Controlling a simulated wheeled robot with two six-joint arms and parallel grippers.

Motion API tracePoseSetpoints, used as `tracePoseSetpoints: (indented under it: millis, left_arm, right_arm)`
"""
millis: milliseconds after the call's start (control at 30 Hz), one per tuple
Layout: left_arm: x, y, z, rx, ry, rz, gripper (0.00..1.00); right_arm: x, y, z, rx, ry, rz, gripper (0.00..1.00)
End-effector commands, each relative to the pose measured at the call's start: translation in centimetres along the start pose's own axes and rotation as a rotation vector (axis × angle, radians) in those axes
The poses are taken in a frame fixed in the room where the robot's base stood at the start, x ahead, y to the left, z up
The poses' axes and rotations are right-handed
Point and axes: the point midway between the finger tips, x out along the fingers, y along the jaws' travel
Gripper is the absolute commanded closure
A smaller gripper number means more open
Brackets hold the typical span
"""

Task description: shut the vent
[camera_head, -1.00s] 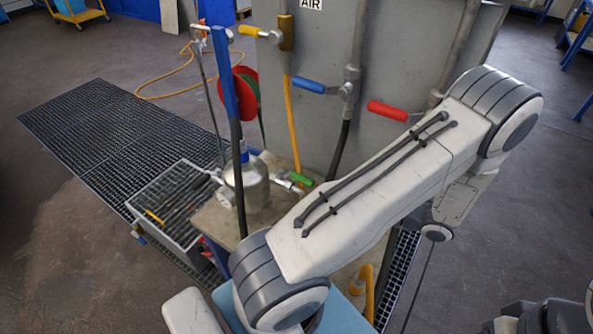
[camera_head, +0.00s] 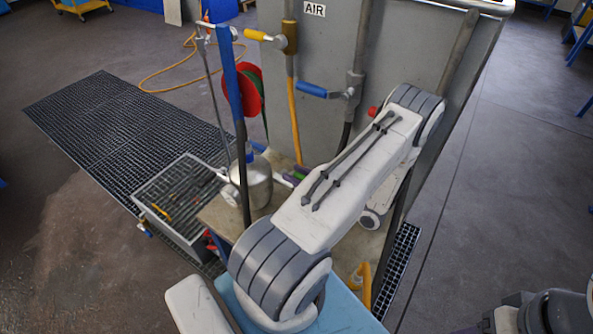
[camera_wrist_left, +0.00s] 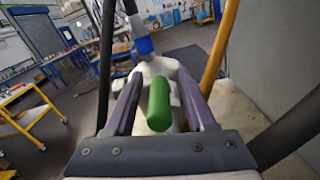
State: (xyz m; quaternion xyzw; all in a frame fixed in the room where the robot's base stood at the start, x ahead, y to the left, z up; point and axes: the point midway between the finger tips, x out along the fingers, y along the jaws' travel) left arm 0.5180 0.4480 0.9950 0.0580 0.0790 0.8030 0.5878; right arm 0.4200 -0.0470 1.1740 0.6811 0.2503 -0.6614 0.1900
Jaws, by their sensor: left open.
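A green lever handle (camera_wrist_left: 159,103) points toward the camera in the left wrist view, between the two fingers of my left gripper (camera_wrist_left: 159,76). The fingers are open, with a gap visible on each side of the handle. In the head view, the green handle (camera_head: 301,170) is mostly hidden by my left arm and gripper. Behind it stands a small silver vessel (camera_head: 258,188) with a blue part on top, also seen in the left wrist view (camera_wrist_left: 152,67). No label marking the vent is readable. My right gripper is not in view.
A grey panel (camera_head: 335,60) behind carries a yellow handle (camera_head: 255,35), a blue handle (camera_head: 311,88) and a red handle (camera_head: 372,111), mostly covered by my arm. A blue post (camera_head: 229,75) rises beside the vessel. A grated tray (camera_head: 180,195) lies to its left.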

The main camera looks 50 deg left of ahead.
Motion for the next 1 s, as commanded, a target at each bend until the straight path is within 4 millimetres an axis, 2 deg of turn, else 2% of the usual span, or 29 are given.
tracePoseSetpoints:
  millis: [333,367,400,500,1000]
  left_arm:
    - [0.56,0.00,-0.06,0.000,0.000,0.000,0.44]
    - [0.56,-0.01,-0.06,0.000,0.000,0.000,0.52]
    - [0.55,0.00,-0.05,0.000,0.000,0.000,0.67]
    - [0.54,0.00,-0.05,0.000,0.000,0.000,1.00]
    - [0.49,-0.05,-0.02,-0.001,0.001,-0.002,1.00]
  right_arm:
    - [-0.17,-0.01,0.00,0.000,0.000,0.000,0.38]
    - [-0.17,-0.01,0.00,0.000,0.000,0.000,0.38]
    - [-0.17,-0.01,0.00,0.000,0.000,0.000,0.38]
    - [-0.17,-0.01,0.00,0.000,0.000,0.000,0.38]
    - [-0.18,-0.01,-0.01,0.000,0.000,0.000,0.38]
